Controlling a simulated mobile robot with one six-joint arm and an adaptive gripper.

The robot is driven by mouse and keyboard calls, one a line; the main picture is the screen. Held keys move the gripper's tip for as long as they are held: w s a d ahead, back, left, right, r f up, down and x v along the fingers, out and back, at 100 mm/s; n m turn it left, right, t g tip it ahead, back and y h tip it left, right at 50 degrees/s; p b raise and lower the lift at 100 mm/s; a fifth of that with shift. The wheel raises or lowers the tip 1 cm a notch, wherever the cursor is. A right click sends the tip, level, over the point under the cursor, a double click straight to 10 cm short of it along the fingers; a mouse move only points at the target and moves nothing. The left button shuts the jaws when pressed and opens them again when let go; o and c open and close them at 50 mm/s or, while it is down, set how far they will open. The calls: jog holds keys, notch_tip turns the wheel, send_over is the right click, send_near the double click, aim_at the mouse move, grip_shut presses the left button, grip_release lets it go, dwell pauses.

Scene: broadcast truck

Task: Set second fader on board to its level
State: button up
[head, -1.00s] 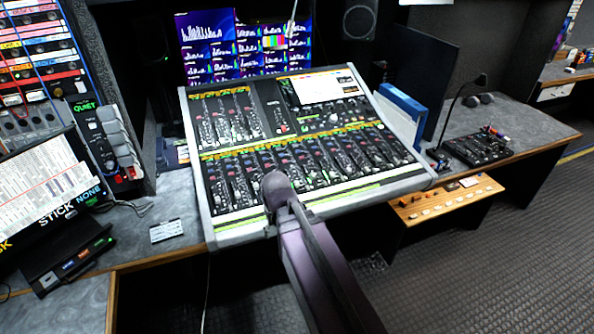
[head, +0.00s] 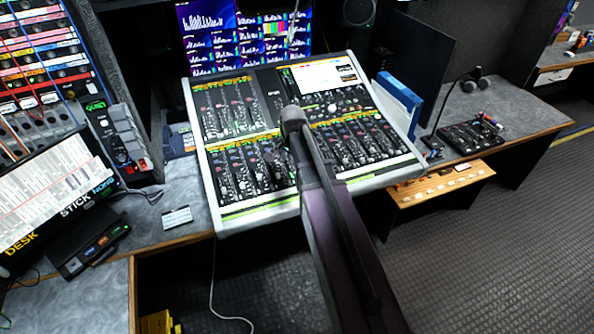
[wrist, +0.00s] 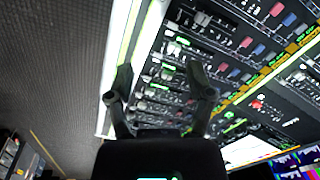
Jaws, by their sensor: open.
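The board is a wide tilted mixing desk (head: 258,213) with a pale frame, in the middle of the head view. It has a short upper-left bank of faders and a longer lower bank, with coloured labels above the strips. I cannot tell which fader is the second one, nor its level. In the wrist view my gripper (wrist: 161,72) has its two dark fingers spread apart over the board's front strips (wrist: 128,45). Nothing shows held between them, and I cannot tell whether they touch a control.
A blue upright folder (head: 398,103) and a dark panel (head: 420,62) stand right of the board. A small black controller (head: 470,137) and a wooden button panel (head: 440,183) are farther right. A label card (head: 177,217) lies left of it. Open floor lies in front.

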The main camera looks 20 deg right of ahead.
jog(key=w+d+m, duration=0.4)
jog(key=m, duration=0.1)
jog(key=shift+w+d, duration=0.4)
jog(key=shift+f, duration=0.2)
jog(key=f+b, duration=0.4)
jog(key=w+f+b, duration=0.1)
jog(key=f+b, duration=0.4)
jog(key=w+f+b, duration=0.1)
jog(key=f+b, duration=0.3)
jog(key=shift+f+b, duration=0.15)
jog(key=shift+b, duration=0.2)
dwell(0.3)
grip_shut()
dwell(0.4)
